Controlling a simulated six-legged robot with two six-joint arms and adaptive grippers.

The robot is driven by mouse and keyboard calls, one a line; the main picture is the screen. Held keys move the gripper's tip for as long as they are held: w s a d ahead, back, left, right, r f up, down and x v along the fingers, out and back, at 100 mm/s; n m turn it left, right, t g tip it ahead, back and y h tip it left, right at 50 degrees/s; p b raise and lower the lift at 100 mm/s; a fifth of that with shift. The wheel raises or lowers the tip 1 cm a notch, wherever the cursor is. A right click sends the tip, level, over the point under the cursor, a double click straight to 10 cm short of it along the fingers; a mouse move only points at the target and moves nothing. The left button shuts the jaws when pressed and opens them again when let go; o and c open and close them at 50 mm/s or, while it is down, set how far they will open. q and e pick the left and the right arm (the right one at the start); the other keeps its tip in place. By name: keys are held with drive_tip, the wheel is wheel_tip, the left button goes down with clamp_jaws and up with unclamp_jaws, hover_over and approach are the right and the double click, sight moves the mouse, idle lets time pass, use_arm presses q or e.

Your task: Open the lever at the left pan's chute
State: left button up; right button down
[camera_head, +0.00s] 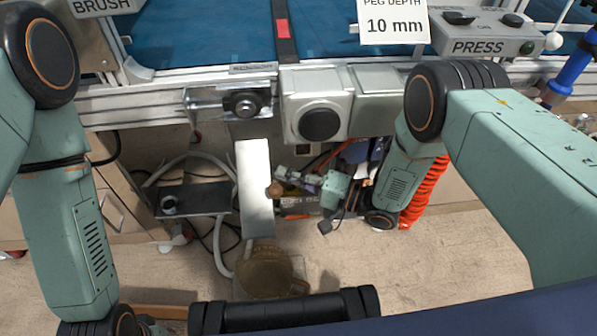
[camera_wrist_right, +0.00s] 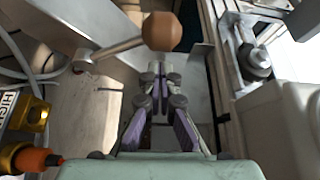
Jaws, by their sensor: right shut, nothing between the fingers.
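The lever shows in the right wrist view as a thin metal rod (camera_wrist_right: 112,49) with a brown faceted knob (camera_wrist_right: 161,31). Its knob also shows in the head view (camera_head: 274,190), beside the pale metal chute (camera_head: 254,165). A round brown pan (camera_head: 268,275) sits below the chute's lower end. My right gripper (camera_head: 283,174) reaches in from the right, with its fingertips close to the knob. In the right wrist view my right gripper (camera_wrist_right: 157,70) is shut and empty, with the knob just beyond its tips. I cannot tell whether they touch. My left gripper is not in view.
A metal rail with a clamp knob (camera_head: 243,103) and a pale housing with a black button (camera_head: 319,124) overhang the chute. A dark shelf (camera_head: 195,200) and loose hoses lie left of it. An orange coiled hose (camera_head: 425,190) hangs at the right.

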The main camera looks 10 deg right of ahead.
drive_tip(key=shift+s+a, duration=0.15)
drive_tip(key=shift+s, duration=0.75)
